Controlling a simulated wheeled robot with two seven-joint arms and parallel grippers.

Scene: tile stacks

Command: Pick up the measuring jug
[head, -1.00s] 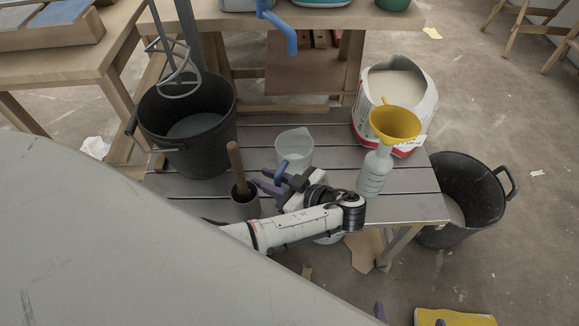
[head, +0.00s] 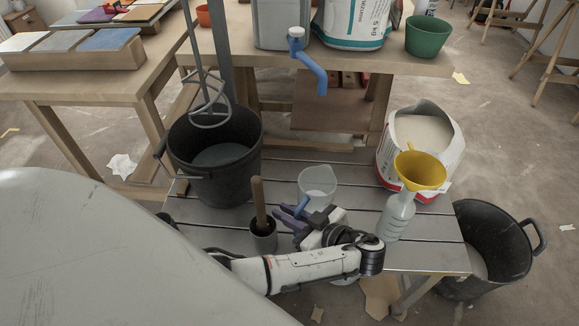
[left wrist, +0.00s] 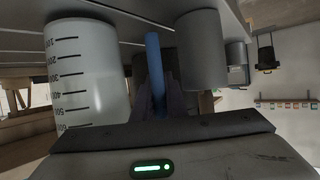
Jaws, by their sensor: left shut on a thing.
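The measuring jug (head: 318,181) is pale and translucent, and stands upright on the grey slatted table (head: 345,205). Its blue handle (head: 302,206) faces my left gripper. My left gripper (head: 291,213), with purple fingers, is shut on that handle. In the left wrist view the blue handle (left wrist: 154,70) runs between the fingers (left wrist: 160,98), and the jug's wall with black graduation marks (left wrist: 85,75) fills the left side. The jug's lower part is partly hidden in the head view by the gripper. My right gripper is out of view.
A grey pot (head: 263,236) with a wooden-handled tool stands just left of the gripper. A bottle (head: 396,216) with a yellow funnel (head: 420,171) stands to the right. A black bucket (head: 215,183) is behind left, an open sack (head: 440,180) behind right.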

